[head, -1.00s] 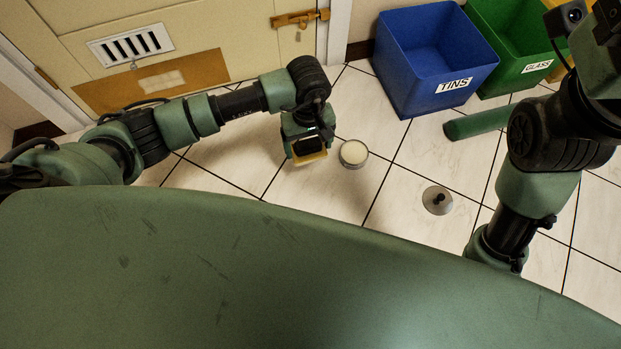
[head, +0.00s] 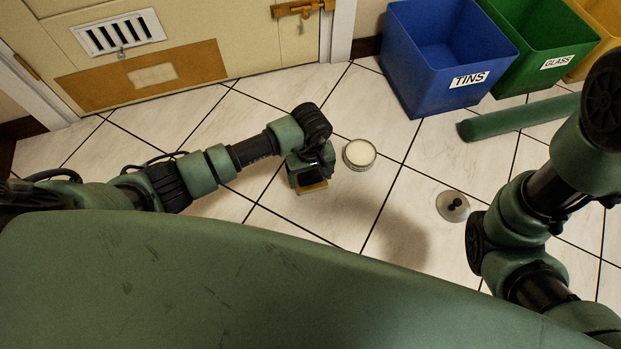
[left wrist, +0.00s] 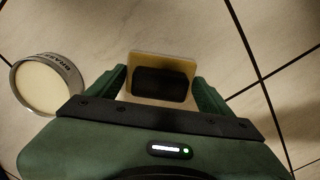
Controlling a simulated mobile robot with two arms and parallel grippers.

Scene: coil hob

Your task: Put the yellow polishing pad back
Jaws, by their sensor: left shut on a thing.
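The yellow polishing pad (left wrist: 161,64), a yellowish block with a dark face, is held between the fingers of my left gripper (left wrist: 160,85). In the head view the pad (head: 312,188) shows as a yellow edge below my left gripper (head: 309,180). An open round tin (head: 359,154) with pale cream contents stands on the floor just right of and beyond the gripper, apart from it. In the left wrist view the tin (left wrist: 45,84) is at the left, with partly readable lettering on its side. My right arm shows at the right, but its gripper is out of view.
A round grey lid with a dark knob (head: 453,206) lies on the tiles (head: 400,215) to the right. A blue TINS bin (head: 448,60), a green GLASS bin (head: 535,45) and a yellow bin (head: 598,45) stand at the back right. A cream door (head: 150,60) is behind.

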